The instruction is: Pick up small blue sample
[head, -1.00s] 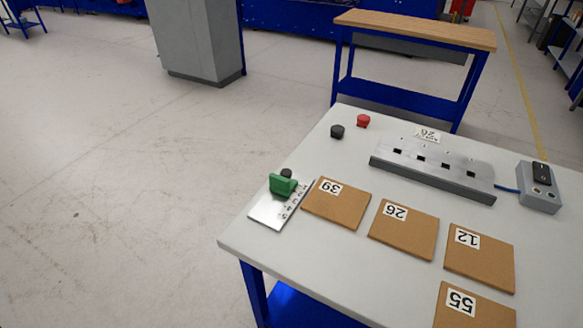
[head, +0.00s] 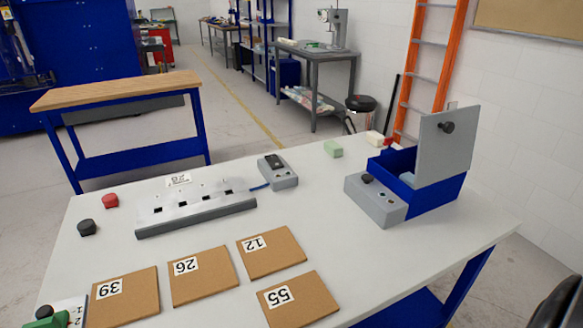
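A blue box (head: 440,199) with a raised grey lid (head: 446,144) stands on the right of the table in the head view. A small light-blue piece (head: 407,178) shows partly inside the box, behind its front wall; it may be the small blue sample, but its shape is mostly hidden. A pale green block (head: 333,149) and a cream block (head: 375,138) lie on the table behind and left of the box. Neither gripper is in view.
Brown numbered plates (head: 200,275) lie at the front of the white table (head: 310,200). A slotted metal strip (head: 195,208), a switch box (head: 278,172), and red (head: 110,200) and black (head: 87,227) knobs sit behind them. A dark rounded shape shows at the lower right edge.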

